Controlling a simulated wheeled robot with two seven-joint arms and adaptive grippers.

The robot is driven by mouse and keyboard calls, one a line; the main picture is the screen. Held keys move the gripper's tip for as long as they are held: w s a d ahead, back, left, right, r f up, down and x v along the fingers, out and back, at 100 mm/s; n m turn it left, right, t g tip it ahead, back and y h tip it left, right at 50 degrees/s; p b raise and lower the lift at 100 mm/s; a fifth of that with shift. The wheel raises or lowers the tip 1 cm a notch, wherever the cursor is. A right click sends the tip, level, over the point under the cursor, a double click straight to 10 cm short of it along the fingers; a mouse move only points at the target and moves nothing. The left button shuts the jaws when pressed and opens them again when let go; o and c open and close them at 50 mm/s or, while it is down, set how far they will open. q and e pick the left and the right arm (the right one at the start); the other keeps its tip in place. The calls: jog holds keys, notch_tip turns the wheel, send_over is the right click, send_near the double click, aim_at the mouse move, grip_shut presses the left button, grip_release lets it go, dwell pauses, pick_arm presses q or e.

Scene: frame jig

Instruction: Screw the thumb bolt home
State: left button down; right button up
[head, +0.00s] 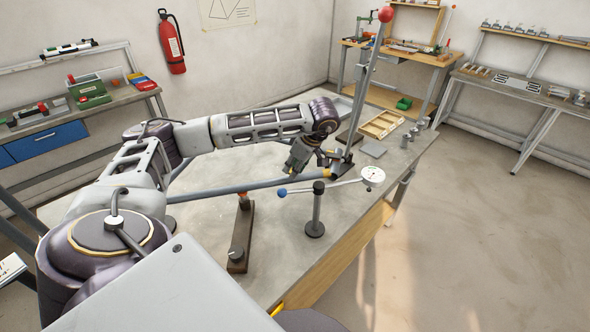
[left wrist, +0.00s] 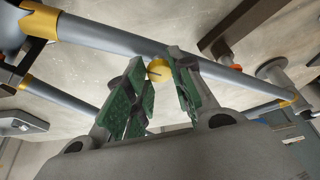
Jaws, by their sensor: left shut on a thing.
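In the left wrist view the thumb bolt is a round yellow head (left wrist: 158,70) between the green fingers of my left gripper (left wrist: 160,75). It sits against the grey frame tube (left wrist: 115,38). My left gripper is shut on it. In the head view the left gripper (head: 294,168) points down at the far part of the tube (head: 235,187), and the bolt is hidden there. How deep the bolt sits cannot be told. My right gripper is in neither view.
A tall lever with a red ball (head: 386,14) stands just right of the gripper. A dial gauge (head: 373,175) and a black post (head: 316,210) stand in front of it. A wooden tray (head: 381,124) lies behind. The bench (head: 275,243) is bare at front right.

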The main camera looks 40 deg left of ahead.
pick_arm(q)
jog(key=shift+a+m+t+b, duration=0.1)
jog(key=shift+m+t+b, duration=0.3)
jog(key=shift+m, duration=0.5)
jog(key=shift+r+m+t+b, duration=0.1)
jog(key=shift+m+t+b, duration=0.3)
jog(key=shift+m, duration=0.6)
jog(key=shift+s+r+m+b, duration=0.1)
jog(key=shift+m+b, duration=0.2)
jog(key=shift+m, duration=0.4)
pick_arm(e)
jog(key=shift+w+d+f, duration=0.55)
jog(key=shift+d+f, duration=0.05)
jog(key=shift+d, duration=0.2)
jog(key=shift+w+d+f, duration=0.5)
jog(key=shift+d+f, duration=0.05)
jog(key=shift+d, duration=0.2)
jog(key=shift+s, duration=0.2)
